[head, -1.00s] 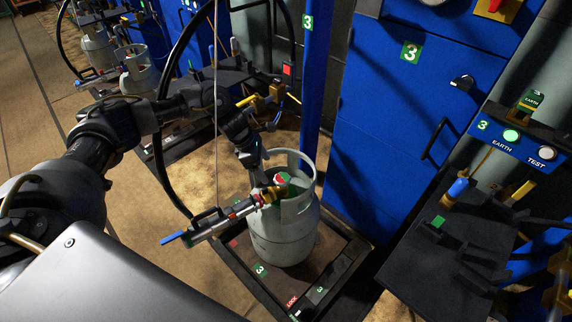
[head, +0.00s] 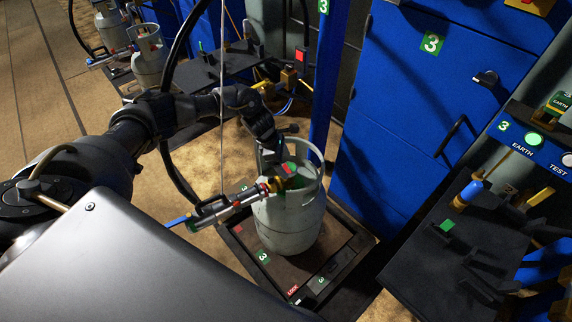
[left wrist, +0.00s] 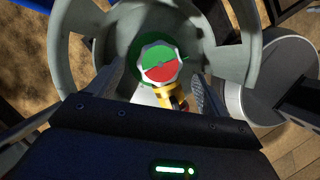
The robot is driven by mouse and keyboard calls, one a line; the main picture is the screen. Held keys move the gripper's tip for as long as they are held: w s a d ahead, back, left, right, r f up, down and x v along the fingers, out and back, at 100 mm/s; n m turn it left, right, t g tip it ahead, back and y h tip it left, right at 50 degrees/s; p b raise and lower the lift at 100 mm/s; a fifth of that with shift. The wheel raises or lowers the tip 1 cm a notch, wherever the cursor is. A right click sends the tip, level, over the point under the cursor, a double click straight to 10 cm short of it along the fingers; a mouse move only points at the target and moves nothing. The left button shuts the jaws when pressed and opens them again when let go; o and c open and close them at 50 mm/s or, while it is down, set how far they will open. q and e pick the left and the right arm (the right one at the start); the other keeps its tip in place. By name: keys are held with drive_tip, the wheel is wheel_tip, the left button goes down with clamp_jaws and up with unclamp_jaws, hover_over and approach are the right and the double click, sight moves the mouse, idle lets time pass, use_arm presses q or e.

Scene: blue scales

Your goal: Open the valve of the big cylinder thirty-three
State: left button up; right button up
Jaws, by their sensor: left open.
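A grey gas cylinder (head: 287,224) stands upright on the scale marked 3; I cannot read a thirty-three on it. Its valve knob, half green and half red, shows inside the collar in the left wrist view (left wrist: 159,64). A brass fitting (left wrist: 178,98) sits beside the knob. My left gripper (head: 276,168) reaches down into the collar from above. In the left wrist view its open fingers (left wrist: 158,88) stand on either side just short of the knob, apart from it. My right gripper is not in view.
The scale platform (head: 325,268) has a dark rim. A hose coupling with a blue lever (head: 222,209) joins the valve from the left. A blue post (head: 326,90) and blue cabinet (head: 405,130) stand behind. A black shelf (head: 445,240) is at right. Other cylinders (head: 150,58) stand at upper left.

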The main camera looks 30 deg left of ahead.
use_arm(q)
drive_tip(key=shift+x, duration=1.05)
drive_tip(key=c, duration=1)
drive_tip(key=shift+s, duration=0.1)
